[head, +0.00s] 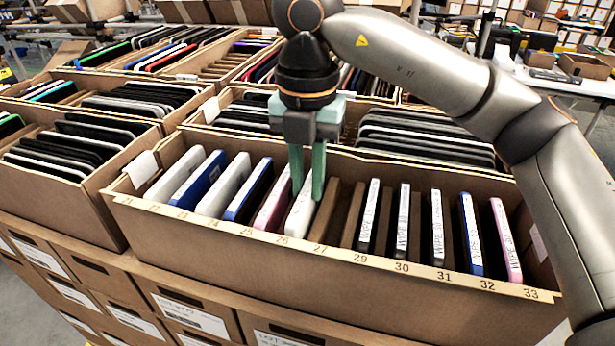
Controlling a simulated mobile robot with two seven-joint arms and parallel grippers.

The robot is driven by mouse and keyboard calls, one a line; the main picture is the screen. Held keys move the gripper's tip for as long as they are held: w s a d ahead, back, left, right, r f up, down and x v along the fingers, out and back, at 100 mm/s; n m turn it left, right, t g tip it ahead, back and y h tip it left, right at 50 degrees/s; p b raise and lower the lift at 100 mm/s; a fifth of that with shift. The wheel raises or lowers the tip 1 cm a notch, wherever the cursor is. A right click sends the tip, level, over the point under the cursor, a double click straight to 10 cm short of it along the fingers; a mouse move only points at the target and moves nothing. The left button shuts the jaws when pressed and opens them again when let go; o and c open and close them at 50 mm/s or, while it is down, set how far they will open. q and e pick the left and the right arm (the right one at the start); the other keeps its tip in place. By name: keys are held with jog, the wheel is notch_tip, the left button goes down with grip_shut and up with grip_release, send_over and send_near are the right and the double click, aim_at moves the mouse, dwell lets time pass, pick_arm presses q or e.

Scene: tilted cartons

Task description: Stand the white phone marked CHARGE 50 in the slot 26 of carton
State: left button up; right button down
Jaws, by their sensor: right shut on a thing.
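The front cardboard carton (200,228) has a numbered strip along its near edge, with slot numbers from about 21 to 33. My right gripper (307,180) points down into this carton, its green fingers shut on a white phone (301,213). The phone stands nearly upright, leaning a little, its lower part hidden behind the carton's front wall. It is behind the strip near the numbers 26 and 27. Its marking is too small to read. My left gripper is not in view.
To its left stand a pink phone (272,203), a blue phone (249,190) and several others. To its right are brown dividers (327,211) with gaps, then several phones marked WIPE (402,220). More filled cartons (67,148) stand left and behind.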

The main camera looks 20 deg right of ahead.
jog(key=shift+f, duration=0.2)
dwell(0.6)
jog(key=c, duration=0.8)
grip_release()
jog(key=shift+o, duration=0.2)
notch_tip(320, 180, up, 22)
jog(key=p, duration=0.9)
jog(key=shift+f, duration=0.2)
